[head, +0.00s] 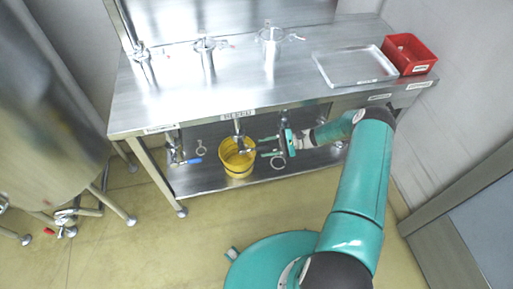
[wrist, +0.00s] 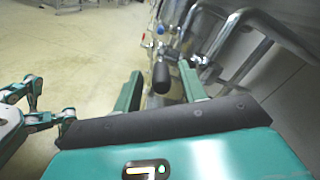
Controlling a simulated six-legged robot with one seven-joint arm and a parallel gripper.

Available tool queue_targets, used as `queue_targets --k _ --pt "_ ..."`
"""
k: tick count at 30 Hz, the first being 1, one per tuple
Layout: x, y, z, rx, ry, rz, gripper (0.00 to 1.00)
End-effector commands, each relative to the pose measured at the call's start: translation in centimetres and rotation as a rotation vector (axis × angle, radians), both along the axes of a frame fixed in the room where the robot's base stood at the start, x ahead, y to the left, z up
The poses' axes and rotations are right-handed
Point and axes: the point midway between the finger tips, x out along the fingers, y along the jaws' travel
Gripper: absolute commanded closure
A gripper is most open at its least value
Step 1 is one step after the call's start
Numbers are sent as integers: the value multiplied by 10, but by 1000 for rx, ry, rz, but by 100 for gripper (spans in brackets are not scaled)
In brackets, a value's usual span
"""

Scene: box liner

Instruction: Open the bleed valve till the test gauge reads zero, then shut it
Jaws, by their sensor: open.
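My gripper (head: 263,146) is under the front of the steel bench, its two fingers apart and pointing left towards the middle pipe fitting (head: 240,142). In the wrist view my gripper (wrist: 162,80) is open, and a black rounded handle end (wrist: 161,76) shows between the fingers, with no clear contact. The handle's lever and valve body are mostly hidden behind it. Another fitting with a blue handle (head: 196,160) hangs under the bench to the left. I cannot make out the test gauge or its reading, nor tell which fitting is the bleed valve.
A yellow bucket (head: 236,165) stands on the lower shelf below the middle fitting. The bench top (head: 180,98) carries clear fittings, a shallow tray (head: 353,68) and a red bin (head: 409,54). A large steel tank (head: 45,110) stands at the left. Bent metal pipes (wrist: 240,35) crowd the wrist view's right.

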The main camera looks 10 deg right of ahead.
Motion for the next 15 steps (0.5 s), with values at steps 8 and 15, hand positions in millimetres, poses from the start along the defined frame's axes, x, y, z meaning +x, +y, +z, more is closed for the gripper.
queue_targets --k 8,15 --pt "2 38 0 0 0 1 59" --pt "3 42 0 0 0 0 59"
